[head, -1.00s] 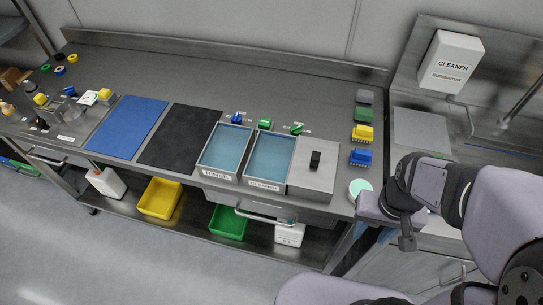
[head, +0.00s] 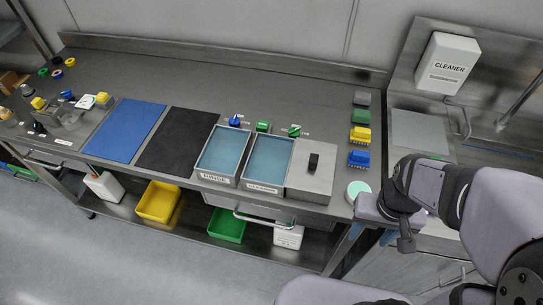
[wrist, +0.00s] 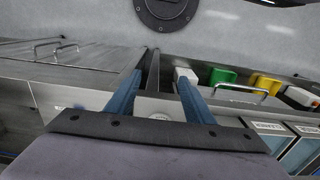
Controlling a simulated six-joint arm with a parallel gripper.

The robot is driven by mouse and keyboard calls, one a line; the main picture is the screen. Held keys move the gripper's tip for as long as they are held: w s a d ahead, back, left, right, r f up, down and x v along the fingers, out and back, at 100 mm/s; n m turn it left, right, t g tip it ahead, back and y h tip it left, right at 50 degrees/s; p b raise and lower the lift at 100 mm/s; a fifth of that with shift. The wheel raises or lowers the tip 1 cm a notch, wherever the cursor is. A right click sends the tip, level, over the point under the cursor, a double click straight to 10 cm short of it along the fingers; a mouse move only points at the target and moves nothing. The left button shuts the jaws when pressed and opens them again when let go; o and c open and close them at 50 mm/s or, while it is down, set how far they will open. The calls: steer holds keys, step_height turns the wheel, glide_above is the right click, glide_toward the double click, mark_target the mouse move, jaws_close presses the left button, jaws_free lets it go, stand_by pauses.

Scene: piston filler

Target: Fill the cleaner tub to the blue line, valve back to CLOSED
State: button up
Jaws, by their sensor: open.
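The cleaner tub (head: 268,163) is a rectangular metal tub holding blue liquid, set in the bench with a CLEANER label on its front. Its label also shows in the wrist view (wrist: 268,126). A green valve knob (head: 294,130) sits behind it; its small markings are too small to read. The blue line and exact liquid level cannot be made out. My gripper (wrist: 160,88) is open and empty, its two blue fingers apart. In the head view it hangs low at the bench's right front, away from tub and knob, partly hidden by my wrist.
The rinse tub (head: 222,152) with a blue knob (head: 235,121) stands left of the cleaner tub. A metal lid block with a black handle (head: 313,162) lies right of it. Colored brushes (head: 359,135) stand further right. A black mat (head: 180,140) and blue mat (head: 124,130) lie left.

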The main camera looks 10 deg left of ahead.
steer(key=w+a+r+p, duration=0.1)
steer(key=w+r+p, duration=0.1)
steer(key=r+p, duration=0.5)
steer(key=w+r+p, duration=0.3)
steer(key=r+p, duration=0.4)
steer(key=r, duration=0.1)
steer(key=w+a+f+t+b, duration=0.1)
steer(key=w+a+f+b, duration=0.1)
steer(key=w, duration=0.3)
steer(key=w+a+f+b, duration=0.3)
steer(key=w+a+b, duration=0.1)
steer(key=w, duration=0.1)
steer(key=w+a+f+t+b, duration=0.1)
steer(key=w+a+f+b, duration=0.1)
steer(key=w+a, duration=0.2)
steer(key=shift+w+a+f+t+h+b, duration=0.1)
steer(key=shift+w+f+t+h+b, duration=0.2)
steer(key=shift+w+b, duration=0.15)
steer(key=t+b, duration=0.2)
steer(key=b, duration=0.3)
glide_toward(294, 132)
steer(key=d, duration=0.1)
steer(key=shift+a+p+x, duration=0.25)
steer(key=shift+p+x, duration=0.35)
steer(key=shift+x, duration=1.5)
steer(key=shift+a+p+x, duration=0.2)
steer(key=shift+p+x, duration=0.4)
steer(key=shift+x, duration=1.45)
steer(key=c, duration=1)
